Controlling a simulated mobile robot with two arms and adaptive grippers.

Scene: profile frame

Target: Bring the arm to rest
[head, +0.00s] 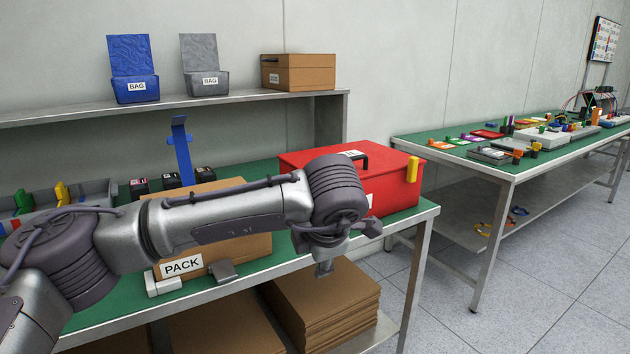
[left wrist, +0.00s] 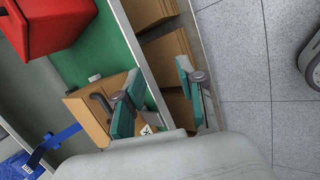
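My left arm (head: 220,220) reaches in from the left in the head view, across the front of the workbench and above a cardboard box marked PACK (head: 180,267). Its wrist is in front of the red box (head: 392,192); the wrist hides most of the gripper in that view. In the left wrist view my left gripper (left wrist: 158,92) has its two teal finger pads well apart, with nothing between them. The bench's front edge (left wrist: 195,45) runs behind the fingers. The PACK box also shows in the left wrist view (left wrist: 88,112), behind one finger. My right gripper is not in view.
A shelf (head: 240,101) above the bench holds two bag bins and a brown box. Flat cardboard (head: 325,300) is stacked below the bench. A blue upright stand (head: 181,150) is behind my arm. A second table (head: 500,170) is at right; open floor (head: 440,310) lies in front.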

